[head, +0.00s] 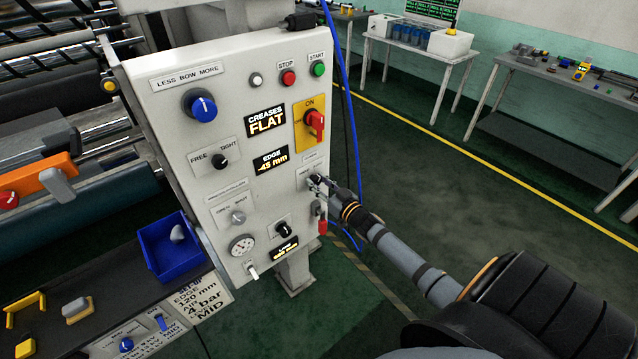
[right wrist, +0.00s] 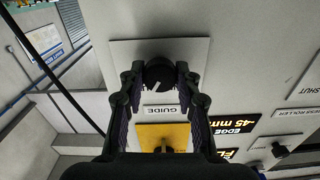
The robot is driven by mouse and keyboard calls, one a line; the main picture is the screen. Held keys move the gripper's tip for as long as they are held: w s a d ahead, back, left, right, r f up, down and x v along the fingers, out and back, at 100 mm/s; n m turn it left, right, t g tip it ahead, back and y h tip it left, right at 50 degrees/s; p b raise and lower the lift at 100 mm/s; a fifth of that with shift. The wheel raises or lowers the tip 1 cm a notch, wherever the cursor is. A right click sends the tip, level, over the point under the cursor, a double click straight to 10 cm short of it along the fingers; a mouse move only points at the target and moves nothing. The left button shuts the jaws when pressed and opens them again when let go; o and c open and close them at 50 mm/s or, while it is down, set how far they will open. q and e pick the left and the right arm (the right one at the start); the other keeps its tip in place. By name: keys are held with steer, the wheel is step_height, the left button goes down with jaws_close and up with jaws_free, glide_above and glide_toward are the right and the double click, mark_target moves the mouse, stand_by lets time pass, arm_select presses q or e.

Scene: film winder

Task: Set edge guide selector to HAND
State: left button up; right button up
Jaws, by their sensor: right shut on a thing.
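The edge guide selector is a round black knob (right wrist: 160,74) on a pale plate marked GUIDE, seen in the right wrist view. A short white mark on it sits at a slant; the position lettering is hidden or too small to read. My right gripper (right wrist: 159,80) is shut on the knob, one finger on each side. In the head view my right gripper (head: 317,182) reaches the panel's lower right and mostly covers the knob. My left gripper is not in view.
The control panel (head: 185,130) carries several other knobs, buttons and displays. A yellow-backed red switch (head: 315,124) is above my gripper, and a red tag (head: 323,226) hangs below it. A blue cable (head: 343,100) runs beside the panel. Floor to the right is open.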

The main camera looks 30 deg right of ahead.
steer(key=n, duration=0.5)
steer(key=shift+n+p, duration=0.3)
steer(key=shift+p, duration=0.05)
steer(key=n, duration=0.6)
steer(key=shift+n, duration=0.3)
stand_by(0.3)
steer(key=o, duration=1.2)
steer(key=shift+c, duration=0.2)
steer(key=shift+s, duration=0.1)
steer(key=s, duration=1.1)
steer(key=shift+s+d, duration=0.4)
